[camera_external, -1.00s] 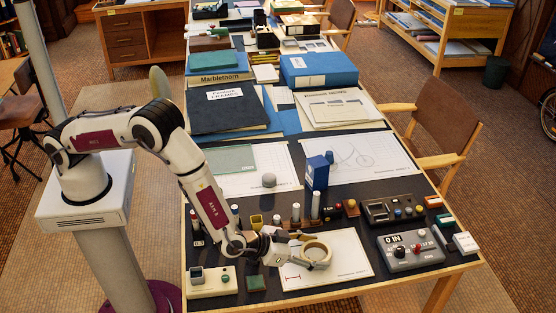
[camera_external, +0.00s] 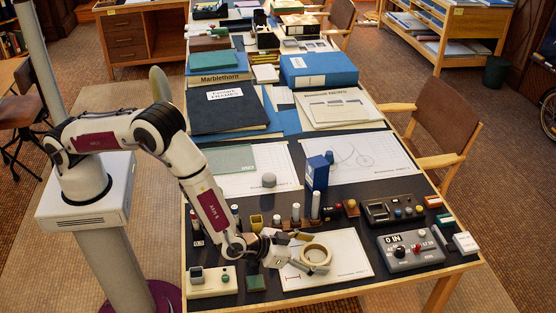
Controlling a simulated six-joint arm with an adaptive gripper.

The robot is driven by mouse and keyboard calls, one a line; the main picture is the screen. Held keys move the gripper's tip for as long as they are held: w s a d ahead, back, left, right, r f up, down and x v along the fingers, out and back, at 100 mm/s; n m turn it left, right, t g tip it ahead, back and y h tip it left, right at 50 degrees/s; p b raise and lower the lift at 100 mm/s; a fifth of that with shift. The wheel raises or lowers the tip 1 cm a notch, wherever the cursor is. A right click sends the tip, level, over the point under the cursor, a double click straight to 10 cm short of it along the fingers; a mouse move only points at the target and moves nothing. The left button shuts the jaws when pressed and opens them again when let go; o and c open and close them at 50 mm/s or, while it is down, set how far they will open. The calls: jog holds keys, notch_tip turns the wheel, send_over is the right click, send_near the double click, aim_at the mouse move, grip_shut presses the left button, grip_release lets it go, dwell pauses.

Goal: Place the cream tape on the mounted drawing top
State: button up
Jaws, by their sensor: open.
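The cream tape (camera_external: 316,269) is a ring-shaped roll lying on a white drawing sheet (camera_external: 350,256) near the front of the table. The sheet is a mounted drawing with a small red mark at its lower left. My gripper (camera_external: 295,254) is open at the left side of the tape, low over the sheet's left part. Its fingertips are small and partly hidden, so I cannot tell whether they touch the tape.
A grey control box (camera_external: 410,251) stands right of the sheet. A blue upright box (camera_external: 317,173) and several small cylinders stand behind it. A cream box (camera_external: 213,281) and a green block (camera_external: 256,283) lie to the left.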

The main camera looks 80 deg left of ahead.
jog(key=shift+r, duration=0.15)
jog(key=shift+s+r, duration=0.25)
jog(key=shift+s, duration=0.2)
jog(key=shift+v, duration=5.5)
